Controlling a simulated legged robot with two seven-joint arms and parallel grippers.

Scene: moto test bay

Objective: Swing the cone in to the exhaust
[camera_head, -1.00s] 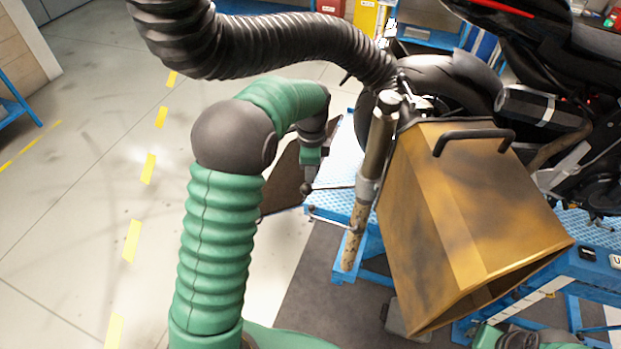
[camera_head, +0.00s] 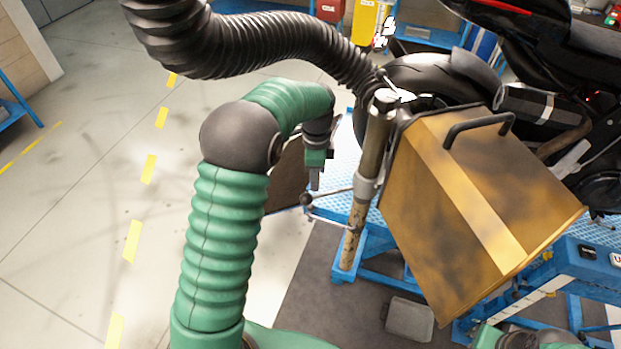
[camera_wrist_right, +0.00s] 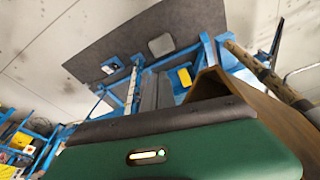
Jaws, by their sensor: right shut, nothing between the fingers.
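The cone (camera_head: 470,215) is a worn yellow-brown, box-shaped hood with a black handle. It hangs tilted beside a post (camera_head: 367,185), and its mouth faces down and right, mostly turned away from the head view. The exhaust (camera_head: 540,105) is a dark muffler with a silver band, just behind the cone's upper right side and apart from it. My left gripper (camera_head: 314,180) points down left of the post, near a small dark knob; its jaw opening is unclear. My right gripper's green housing (camera_wrist_right: 170,150) fills the bottom of the right wrist view beside the cone's edge (camera_wrist_right: 270,115); its fingers are hidden.
A black ribbed hose (camera_head: 270,45) runs from the upper left to the top of the cone. The motorcycle (camera_head: 585,60) stands on a blue lift (camera_head: 590,255) at right. A grey box (camera_head: 409,318) lies on the dark mat below. The floor at left is clear.

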